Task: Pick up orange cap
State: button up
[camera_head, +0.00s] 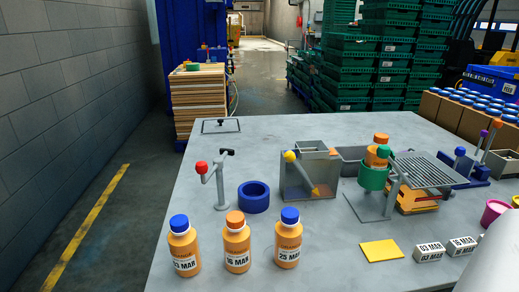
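An orange cap (235,219) sits on the middle bottle (236,246) of three orange juice bottles at the front of the grey table. Its label reads 16 MAR. The bottles beside it have blue caps: the left bottle (184,248) and the right bottle (288,243). A second orange piece that looks like a cap (381,138) is on top of an orange part above a green ring (373,177) on a stand at the right. My gripper is not in view.
A blue ring (253,197) and a red-knobbed lever (201,168) stand behind the bottles. A grey bin (295,180) is right of the ring. A yellow pad (380,251) and date blocks (429,252) lie at the front right.

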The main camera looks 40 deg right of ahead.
aim_at(381, 138)
jog(key=k+j, duration=0.3)
jog(key=k, duration=0.15)
jog(key=k+z, duration=0.1)
jog(key=z, duration=1)
jog(key=i+z, duration=0.45)
jog(key=k+l+u, duration=0.15)
jog(key=l, duration=0.15)
jog(key=k+l+u, duration=0.1)
jog(key=l, duration=0.2)
jog(key=k+l+u, duration=0.15)
jog(key=i+l+u, duration=0.1)
jog(key=l, duration=0.3)
jog(key=i, duration=0.9)
